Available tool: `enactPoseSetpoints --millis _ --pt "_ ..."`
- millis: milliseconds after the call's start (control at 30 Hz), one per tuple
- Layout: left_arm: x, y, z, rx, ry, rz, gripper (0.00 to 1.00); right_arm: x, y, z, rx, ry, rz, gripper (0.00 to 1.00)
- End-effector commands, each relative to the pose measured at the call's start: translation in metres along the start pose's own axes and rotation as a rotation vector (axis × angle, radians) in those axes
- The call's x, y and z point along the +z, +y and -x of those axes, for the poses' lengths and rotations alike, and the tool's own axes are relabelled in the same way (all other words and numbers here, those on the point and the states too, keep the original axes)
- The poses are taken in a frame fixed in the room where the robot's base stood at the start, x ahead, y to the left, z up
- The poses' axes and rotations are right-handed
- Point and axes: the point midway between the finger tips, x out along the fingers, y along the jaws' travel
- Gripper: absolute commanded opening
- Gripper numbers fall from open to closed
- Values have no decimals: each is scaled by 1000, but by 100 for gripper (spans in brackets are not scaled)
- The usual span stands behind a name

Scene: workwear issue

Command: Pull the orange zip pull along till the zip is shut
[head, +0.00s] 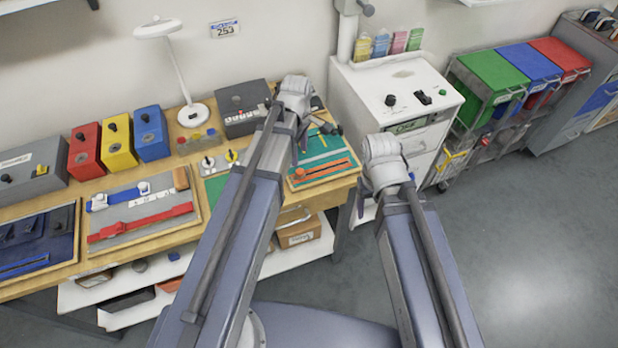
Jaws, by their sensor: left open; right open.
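At the right end of the wooden bench lies a board (350,172) with teal-green material and an orange strip (322,171) along its near side. The orange zip pull cannot be told apart from the strip at this size, and how far the zip is shut cannot be seen. My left gripper (303,142) is open above the left part of this board, and its arm hides some of it. My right gripper (361,204) is open and empty, off the bench's right end, to the right of and nearer than the board.
Another board (95,242) with blue and red straps and a navy cloth (38,240) lie to the left. Red, yellow and blue boxes (119,143), a lamp (193,115) and a grey box (243,98) stand behind. A white cabinet (395,75) stands right. Floor at right is clear.

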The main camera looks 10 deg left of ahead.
Motion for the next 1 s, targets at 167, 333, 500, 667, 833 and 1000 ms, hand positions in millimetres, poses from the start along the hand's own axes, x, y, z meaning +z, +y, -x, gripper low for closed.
enactPoseSetpoints --millis 167,333,500,667,833,1000 --pt "0 0 -1 1 -1 9 64 0 0 -1 0 0 0 64" --pt "0 0 -9 0 0 7 64 -1 -1 -9 0 0 0 64" --pt "0 0 -25 0 0 6 64 -2 -2 -25 0 0 -1 64" --pt "0 0 -46 0 0 5 64 -3 -4 -45 0 0 -1 64" --pt "0 0 -67 0 0 5 64 -4 -6 -67 0 0 -1 64" --pt "0 0 -78 0 0 5 64 -4 -7 -78 0 0 -1 64"
